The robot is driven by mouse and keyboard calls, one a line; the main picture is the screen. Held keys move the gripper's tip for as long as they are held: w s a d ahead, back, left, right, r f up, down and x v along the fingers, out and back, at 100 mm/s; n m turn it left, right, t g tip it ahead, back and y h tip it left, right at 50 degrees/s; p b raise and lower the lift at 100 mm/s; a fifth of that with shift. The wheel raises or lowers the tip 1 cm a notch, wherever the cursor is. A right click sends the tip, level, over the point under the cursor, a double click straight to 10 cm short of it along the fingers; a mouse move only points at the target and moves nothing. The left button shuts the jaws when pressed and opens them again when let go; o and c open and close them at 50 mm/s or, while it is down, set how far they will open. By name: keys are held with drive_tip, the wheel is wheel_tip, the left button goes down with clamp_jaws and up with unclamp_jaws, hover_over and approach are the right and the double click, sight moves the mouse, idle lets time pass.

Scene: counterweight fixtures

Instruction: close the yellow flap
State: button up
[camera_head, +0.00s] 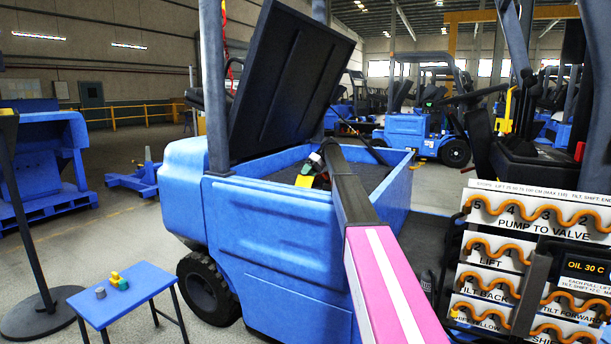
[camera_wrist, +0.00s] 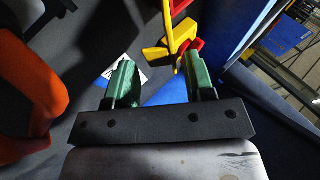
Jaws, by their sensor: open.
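A yellow part (camera_wrist: 156,54) with a flat angled piece shows in the wrist view, just beyond my fingertips. An upright yellow post (camera_wrist: 168,18) and red parts (camera_wrist: 184,47) adjoin it. I cannot tell surely which piece is the flap or how far it stands open. My gripper (camera_wrist: 160,68) has two green-tipped fingers apart, with nothing seen held between them.
A dark raised cover (camera_head: 290,80) stands over the open compartment. In the wrist view an orange curved part (camera_wrist: 30,90) is at left and a blue wall (camera_wrist: 228,30) at right. A blue side table (camera_head: 130,297) with small blocks stands at lower left.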

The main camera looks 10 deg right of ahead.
clamp_jaws()
drive_tip(key=shift+s+a+r+t+h, duration=0.15)
drive_tip(key=shift+t+h, duration=0.15)
drive_tip(key=shift+t, duration=0.2)
